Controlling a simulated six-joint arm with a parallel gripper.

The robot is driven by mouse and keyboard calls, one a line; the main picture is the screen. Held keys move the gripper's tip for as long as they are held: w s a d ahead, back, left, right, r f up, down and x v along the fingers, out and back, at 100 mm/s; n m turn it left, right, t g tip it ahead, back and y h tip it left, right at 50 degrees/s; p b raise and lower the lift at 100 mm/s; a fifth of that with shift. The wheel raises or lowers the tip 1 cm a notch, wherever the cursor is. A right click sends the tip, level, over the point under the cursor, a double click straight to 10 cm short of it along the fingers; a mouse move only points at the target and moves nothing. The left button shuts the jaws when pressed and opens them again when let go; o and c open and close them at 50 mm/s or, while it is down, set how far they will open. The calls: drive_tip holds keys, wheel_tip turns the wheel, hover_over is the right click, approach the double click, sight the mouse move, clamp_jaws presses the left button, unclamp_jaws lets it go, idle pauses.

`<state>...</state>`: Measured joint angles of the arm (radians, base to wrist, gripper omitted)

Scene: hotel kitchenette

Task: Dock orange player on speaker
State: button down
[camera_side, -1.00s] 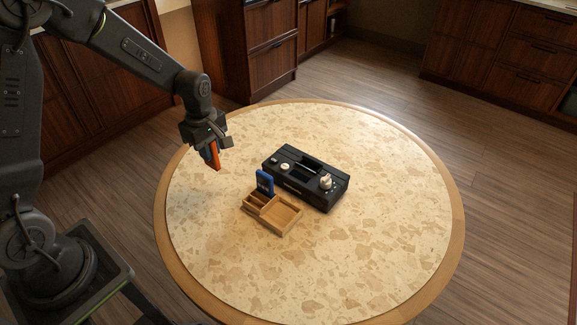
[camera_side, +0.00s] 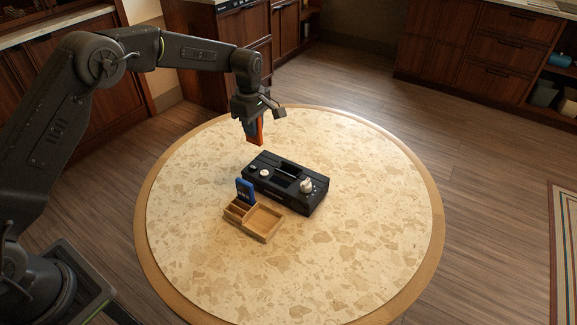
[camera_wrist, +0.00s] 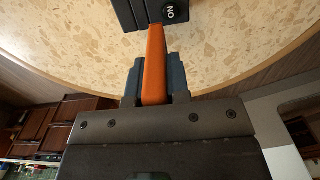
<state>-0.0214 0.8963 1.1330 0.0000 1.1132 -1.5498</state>
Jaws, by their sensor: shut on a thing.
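The orange player (camera_side: 257,132) is in my gripper (camera_side: 250,122), hanging upright above the far side of the table, behind the speaker. In the wrist view the orange player (camera_wrist: 154,62) shows edge-on between the two fingers of my gripper (camera_wrist: 154,80), which are shut on it. The black speaker (camera_side: 262,184) stands on the table, with a slot in its top, pale knobs and a small whitish object on its right part. A corner of the speaker (camera_wrist: 127,14) shows at the top of the wrist view. The player is apart from the speaker.
A wooden tray (camera_side: 265,223) with compartments sits against the speaker's near side. A blue player (camera_side: 245,191) stands upright in its left part. The round stone-topped table (camera_side: 350,260) is otherwise clear.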

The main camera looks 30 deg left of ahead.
drive_tip(key=shift+w+d+f, duration=0.5)
drive_tip(key=shift+d+f, duration=1)
drive_tip(key=shift+f, duration=0.1)
drive_tip(key=shift+w+d+f, duration=0.5)
drive_tip(key=shift+d+f, duration=1.05)
drive_tip(key=shift+f, duration=0.1)
drive_tip(key=shift+w+d+f, duration=0.5)
drive_tip(key=shift+d+f, duration=1)
drive_tip(key=shift+f, duration=0.1)
drive_tip(key=shift+f, duration=0.1)
drive_tip(key=c, duration=1.1)
unclamp_jaws()
